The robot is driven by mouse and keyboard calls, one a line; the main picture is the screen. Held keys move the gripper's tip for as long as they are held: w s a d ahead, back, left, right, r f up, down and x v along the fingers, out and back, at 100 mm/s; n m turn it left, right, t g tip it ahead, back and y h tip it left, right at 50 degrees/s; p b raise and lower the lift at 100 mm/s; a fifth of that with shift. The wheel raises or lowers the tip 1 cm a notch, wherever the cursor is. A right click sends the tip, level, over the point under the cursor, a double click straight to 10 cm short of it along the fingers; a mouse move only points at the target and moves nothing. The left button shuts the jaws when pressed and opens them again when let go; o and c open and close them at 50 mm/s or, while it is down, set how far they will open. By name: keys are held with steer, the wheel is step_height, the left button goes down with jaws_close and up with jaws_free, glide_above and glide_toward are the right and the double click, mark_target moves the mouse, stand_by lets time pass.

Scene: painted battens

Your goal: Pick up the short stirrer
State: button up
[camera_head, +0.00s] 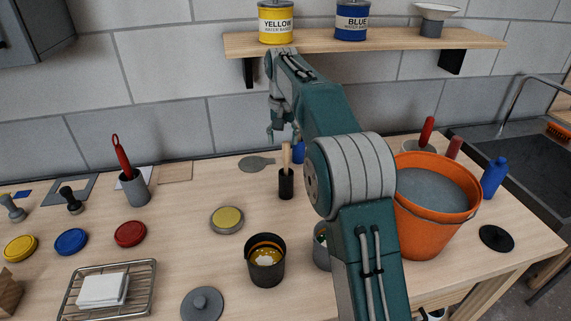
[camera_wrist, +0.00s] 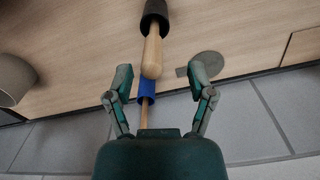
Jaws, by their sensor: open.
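Two wooden sticks stand in holders near the back wall. One pale thick stick (camera_head: 286,158) rises from a black holder (camera_head: 286,184); in the wrist view this stick (camera_wrist: 152,52) points down from the black holder (camera_wrist: 155,14). A thinner stick (camera_wrist: 145,116) shows with a blue holder (camera_wrist: 147,92); the blue holder (camera_head: 299,152) is partly hidden by my arm in the head view. I cannot tell which is the short stirrer. My gripper (camera_wrist: 161,74) is open and empty, its fingers either side of the sticks in the picture, with no contact visible.
A grey paddle shape (camera_head: 256,163) lies on the table near the holders. A grey cup with a red-handled tool (camera_head: 136,189), a dark can (camera_head: 266,265) and an orange bucket (camera_head: 428,235) stand around. A shelf (camera_head: 400,40) with paint cans hangs above.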

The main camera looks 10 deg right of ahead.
mark_target(286, 161)
steer(key=shift+w+d+f, duration=0.1)
steer(key=shift+d+f, duration=0.1)
steer(key=shift+f, duration=1.35)
steer(key=shift+w+d+f, duration=0.1)
steer(key=shift+d+f, duration=0.1)
steer(key=shift+f, duration=1.35)
steer(key=c, duration=1)
